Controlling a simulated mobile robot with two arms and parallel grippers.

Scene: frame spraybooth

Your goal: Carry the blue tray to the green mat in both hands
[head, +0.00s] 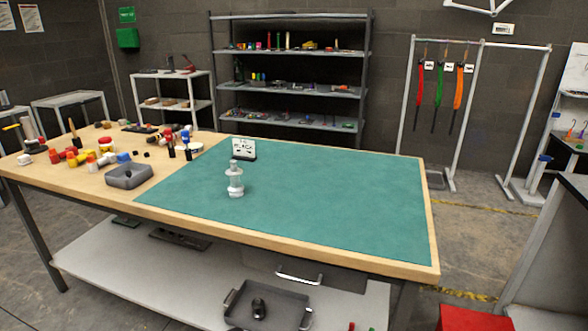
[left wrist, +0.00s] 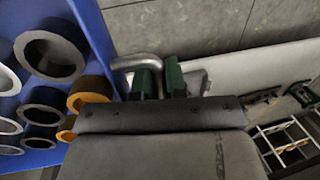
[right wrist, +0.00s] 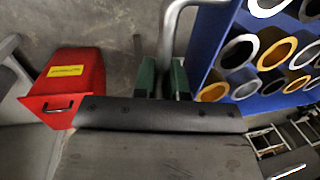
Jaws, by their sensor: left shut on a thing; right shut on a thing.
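The blue tray (left wrist: 98,40) is in both wrist views and outside the head view. It holds several grey and orange rings or tube pieces, and its other side shows in the right wrist view (right wrist: 222,45). My left gripper (left wrist: 160,82) is shut on a metal handle (left wrist: 124,66) at one side of the tray. My right gripper (right wrist: 163,82) is shut on the metal handle (right wrist: 168,38) at the opposite side. The green mat (head: 330,190) lies flat across most of the wooden table in the head view. Neither gripper shows in the head view.
The mat's right half is clear. A red box (head: 474,318) stands on the floor right.

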